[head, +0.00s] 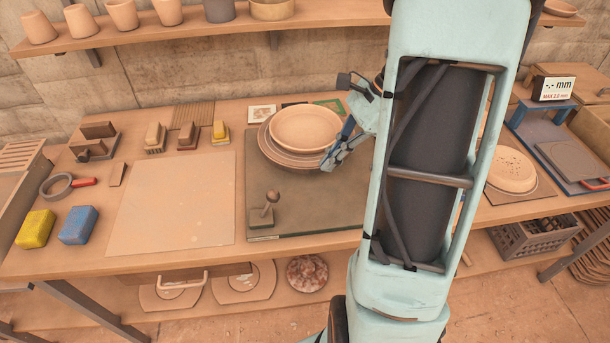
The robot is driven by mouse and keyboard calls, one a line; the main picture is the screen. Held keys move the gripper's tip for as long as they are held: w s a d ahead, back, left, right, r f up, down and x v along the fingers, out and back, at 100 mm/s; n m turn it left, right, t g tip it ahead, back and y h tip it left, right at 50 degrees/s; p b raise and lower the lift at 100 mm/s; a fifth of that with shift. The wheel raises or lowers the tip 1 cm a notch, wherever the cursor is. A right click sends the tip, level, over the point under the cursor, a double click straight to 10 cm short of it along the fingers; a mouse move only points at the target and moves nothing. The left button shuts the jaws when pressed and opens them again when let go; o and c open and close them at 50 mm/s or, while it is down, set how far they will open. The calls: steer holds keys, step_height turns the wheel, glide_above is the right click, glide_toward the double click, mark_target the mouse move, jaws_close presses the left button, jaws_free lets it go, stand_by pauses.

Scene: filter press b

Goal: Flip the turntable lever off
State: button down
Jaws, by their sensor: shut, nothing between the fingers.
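The turntable lever (269,203) is a short stick with a round brown knob on a small dark green base. It stands at the front left of a dark green plate (310,222) on the bench, with its stick leaning to the right. The turntable (263,147) seems to be the round stack behind the lever, with a wide pale bowl (306,129) on top. My gripper (328,166) is shut and empty, pointing down and left at the right rim of the stack. I cannot tell whether it touches the rim. It is behind and right of the lever, apart from it.
A pale board (172,205) lies left of the plate. A shelf (200,35) with pots runs along the wall. My arm hides the bench right of the plate.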

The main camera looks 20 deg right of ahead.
mark_target(268, 205)
steer(key=x, duration=1)
steer(key=shift+a+r, duration=0.15)
steer(key=shift+w+a+r+p, duration=0.1)
steer(key=shift+a+r+p, duration=0.2)
steer(key=shift+a, duration=0.5)
steer(key=shift+w+a+r+p, duration=0.15)
steer(key=shift+a+r, duration=0.25)
steer(key=shift+a, duration=0.45)
steer(key=shift+s+r, duration=0.1)
steer(key=shift+r, duration=0.05)
steer(key=shift+a+p, duration=0.1)
steer(key=shift+p, duration=0.25)
